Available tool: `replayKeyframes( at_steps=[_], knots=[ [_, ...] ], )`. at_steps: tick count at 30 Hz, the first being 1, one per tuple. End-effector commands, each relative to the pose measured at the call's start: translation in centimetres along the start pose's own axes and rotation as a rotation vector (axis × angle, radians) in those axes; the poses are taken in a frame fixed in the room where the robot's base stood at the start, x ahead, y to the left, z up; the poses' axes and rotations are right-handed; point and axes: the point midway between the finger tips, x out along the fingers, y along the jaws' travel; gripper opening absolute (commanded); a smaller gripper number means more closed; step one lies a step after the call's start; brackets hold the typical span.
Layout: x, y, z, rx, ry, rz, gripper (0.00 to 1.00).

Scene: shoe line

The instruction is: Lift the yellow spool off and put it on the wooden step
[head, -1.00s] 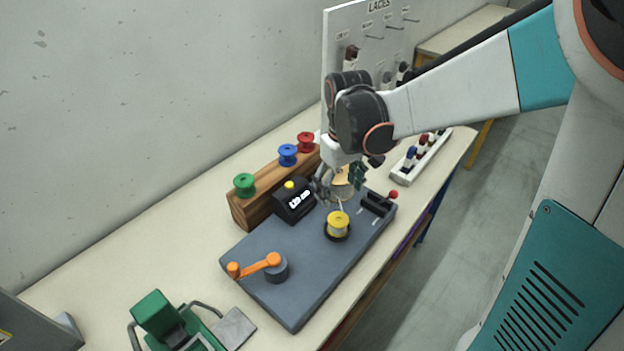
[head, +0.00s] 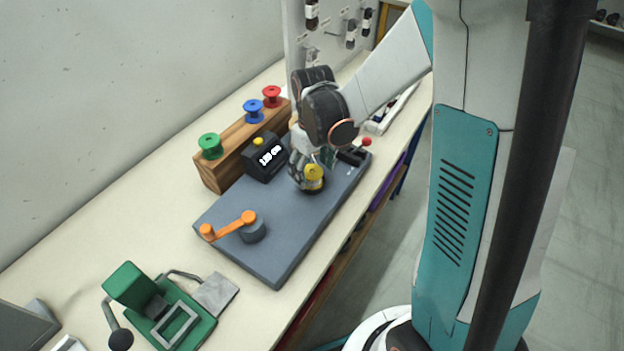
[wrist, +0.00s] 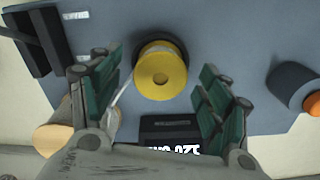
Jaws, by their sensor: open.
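The yellow spool (head: 313,177) stands upright on a dark round seat on the grey winder board (head: 283,262). In the wrist view the yellow spool (wrist: 160,75) lies between and just beyond the fingertips, with a pale lace strand running from it to the lower left. My gripper (head: 305,172) is open around the near side of the spool; in the wrist view its two green-padded fingers (wrist: 158,85) stand apart with nothing held. The wooden step (head: 212,179) stands behind the board, with green (head: 210,146), blue (head: 254,111) and red (head: 271,96) spools on it.
A black counter box (head: 264,160) with a yellow button stands between the step and the spool. An orange crank (head: 230,226) is at the board's left, a red-knobbed lever (head: 366,142) at its right. A green clamp device (head: 160,305) sits front left.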

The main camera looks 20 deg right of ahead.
Motion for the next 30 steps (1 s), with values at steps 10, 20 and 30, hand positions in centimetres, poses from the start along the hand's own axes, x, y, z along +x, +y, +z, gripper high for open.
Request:
replayKeyframes(
  at_steps=[10,20,30],
  knots=[
    [1.93,-0.08,0.01,0.0,0.0,0.0,0.71],
    [1.91,-0.08,0.01,0.0,0.0,0.0,0.19],
    [1.47,-0.08,0.0,0.0,0.0,0.0,0.14]
  ],
)
